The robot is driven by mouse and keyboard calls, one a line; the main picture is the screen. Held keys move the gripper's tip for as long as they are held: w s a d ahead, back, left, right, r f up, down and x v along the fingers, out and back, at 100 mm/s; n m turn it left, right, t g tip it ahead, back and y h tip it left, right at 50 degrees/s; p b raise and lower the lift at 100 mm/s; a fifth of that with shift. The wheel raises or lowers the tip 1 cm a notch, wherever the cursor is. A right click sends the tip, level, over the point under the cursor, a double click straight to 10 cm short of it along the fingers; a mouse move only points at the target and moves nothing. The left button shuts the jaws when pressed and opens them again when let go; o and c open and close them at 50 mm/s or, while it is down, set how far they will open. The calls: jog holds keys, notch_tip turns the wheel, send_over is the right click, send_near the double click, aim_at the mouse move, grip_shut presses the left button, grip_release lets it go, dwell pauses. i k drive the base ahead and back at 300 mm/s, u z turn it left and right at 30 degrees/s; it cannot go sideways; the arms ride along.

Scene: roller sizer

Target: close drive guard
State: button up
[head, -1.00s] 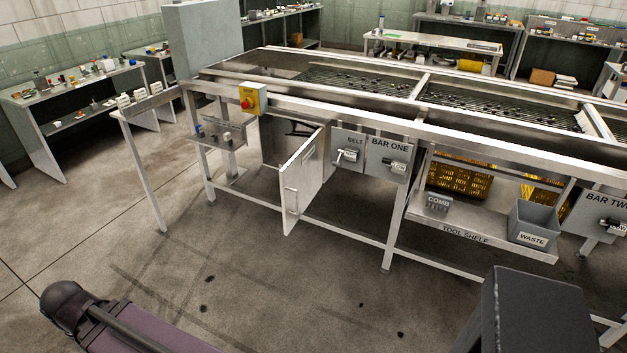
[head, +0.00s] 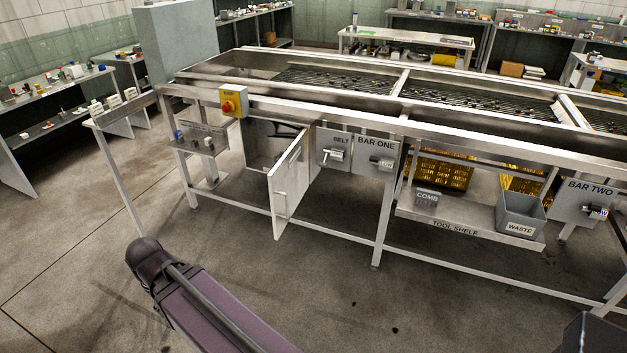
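The drive guard (head: 290,185) is a pale metal door on the front of the roller sizer. It stands swung open, jutting out towards me from its hinge side by the BELT panel. A small handle shows near its free edge. Behind it the drive housing (head: 262,145) is open, with a dark part inside. My gripper does not show in the head view; only links of my arm are visible at the bottom, well short of the door.
A yellow box with a red button (head: 233,102) sits left above the housing. The BELT panel (head: 334,148) and BAR ONE panel (head: 376,152) carry protruding levers. A tool shelf (head: 470,228) holds a waste bin (head: 520,212). The floor before the door is clear.

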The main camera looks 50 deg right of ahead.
aim_at(288, 182)
jog(key=z, duration=1.55)
jog(key=i, duration=0.95)
jog(key=z, duration=0.1)
jog(key=k, duration=0.7)
jog(key=u, duration=0.3)
